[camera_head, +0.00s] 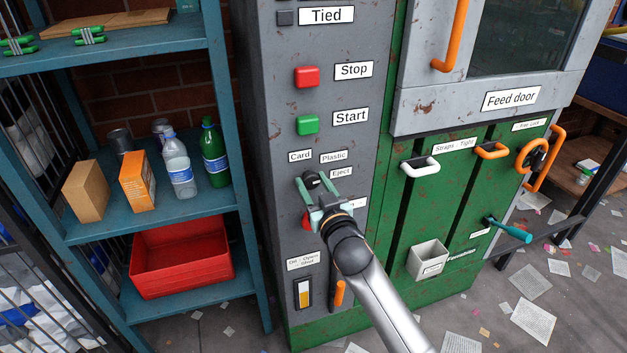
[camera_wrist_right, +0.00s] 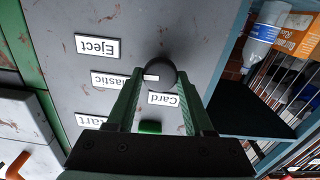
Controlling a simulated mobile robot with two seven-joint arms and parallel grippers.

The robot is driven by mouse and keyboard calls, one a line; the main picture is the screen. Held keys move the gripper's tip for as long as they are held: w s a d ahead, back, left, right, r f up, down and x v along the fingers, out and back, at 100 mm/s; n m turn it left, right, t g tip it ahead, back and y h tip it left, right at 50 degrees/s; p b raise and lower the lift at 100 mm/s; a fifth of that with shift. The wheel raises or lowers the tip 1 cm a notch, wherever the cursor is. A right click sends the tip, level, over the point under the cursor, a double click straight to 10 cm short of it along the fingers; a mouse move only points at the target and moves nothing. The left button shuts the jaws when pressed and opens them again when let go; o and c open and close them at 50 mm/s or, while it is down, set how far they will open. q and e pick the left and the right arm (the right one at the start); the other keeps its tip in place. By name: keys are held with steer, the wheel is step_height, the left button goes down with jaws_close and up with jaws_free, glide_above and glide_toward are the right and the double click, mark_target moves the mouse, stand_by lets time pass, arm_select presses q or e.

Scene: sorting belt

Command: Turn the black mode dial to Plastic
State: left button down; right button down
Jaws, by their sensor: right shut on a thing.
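The black mode dial (camera_head: 312,180) is on the grey panel just below the white labels Card (camera_head: 300,157) and Plastic (camera_head: 334,156). My right gripper (camera_head: 318,187) is shut on the dial, one green finger on each side. In the right wrist view, where the labels appear upside down, the dial (camera_wrist_right: 165,68) sits between the fingertips. My left gripper is not in view.
A green Start button (camera_head: 307,124) and red Stop button (camera_head: 306,77) are above the dial. A blue shelf (camera_head: 225,225) stands left.

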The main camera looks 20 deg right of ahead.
steer(key=n+p, duration=0.1)
steer(key=n, duration=0.2)
steer(key=shift+a+n, duration=0.1)
steer(key=shift+n, duration=0.2)
steer(key=shift+n+p, duration=0.35)
steer(key=shift+n, duration=0.65)
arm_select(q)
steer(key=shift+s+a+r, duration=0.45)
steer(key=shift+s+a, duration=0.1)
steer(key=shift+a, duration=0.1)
arm_select(e)
steer(key=shift+n, duration=0.7)
steer(key=shift+c, duration=1.6)
jaws_free()
steer(key=shift+s, duration=0.15)
steer(key=s, duration=1.2)
steer(key=shift+s+d, duration=0.15)
steer(key=shift+d, duration=0.05)
